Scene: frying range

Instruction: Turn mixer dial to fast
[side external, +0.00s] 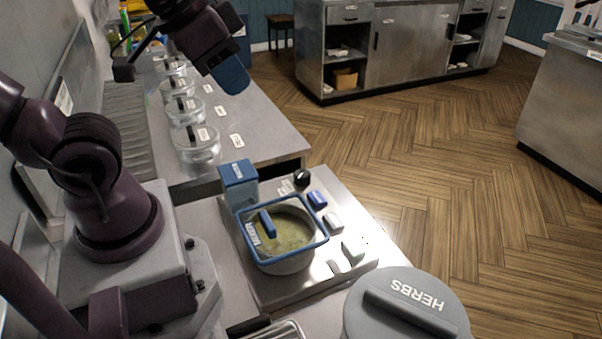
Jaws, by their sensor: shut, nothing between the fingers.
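The mixer (285,262) is a round bowl with a square blue rim, pale yellow-green contents and a blue piece inside. It sits on a metal panel (262,285) in front of my arm. A black round dial (301,178) stands at the panel's far right corner, with small pale labels beside it. Which setting it points to is too small to read. My gripper (232,76) is raised at the top, above the back counter, well apart from the dial. Its blue fingers are shut and empty.
A blue-topped box (238,172) stands behind the mixer. A blue block (317,199) and pale blocks (333,220) line the panel's right side. A grey HERBS lid (408,310) is at the front. Clear labelled containers (198,150) line the back counter. The space above the dial looks clear.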

